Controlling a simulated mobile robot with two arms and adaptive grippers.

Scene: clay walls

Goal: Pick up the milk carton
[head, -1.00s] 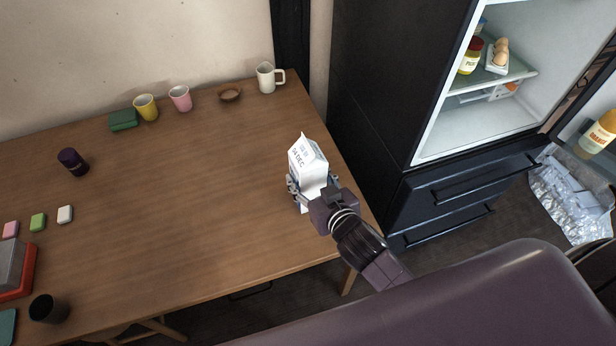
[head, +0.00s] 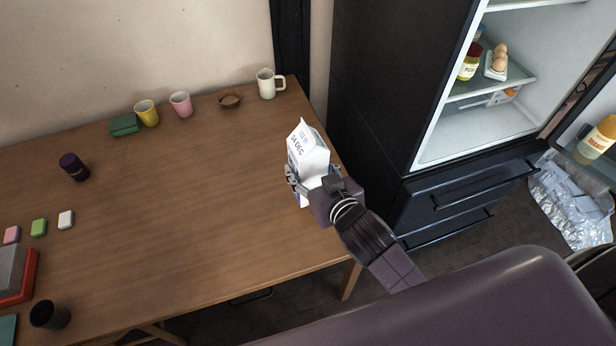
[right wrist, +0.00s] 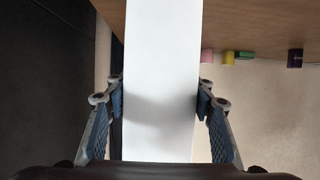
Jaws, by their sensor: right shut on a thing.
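The milk carton (head: 309,150) is white with a gabled top and dark date lettering. It is upright at the right end of the wooden table (head: 190,200). My right gripper (head: 311,182) is shut on the carton's sides, reaching in from the lower right. In the right wrist view the carton's plain white face (right wrist: 162,70) fills the middle, with one finger of the right gripper (right wrist: 160,98) against each side. The carton's lower part is partly hidden by the gripper, and I cannot tell how large any gap above the table is. My left gripper is not in view.
A white mug (head: 267,84), a brown bowl (head: 230,101), pink (head: 181,104) and yellow (head: 147,113) cups line the table's back. An open black fridge (head: 385,90) stands close on the right. The table's middle is clear. A crumpled silvery bag (head: 570,200) lies on the floor.

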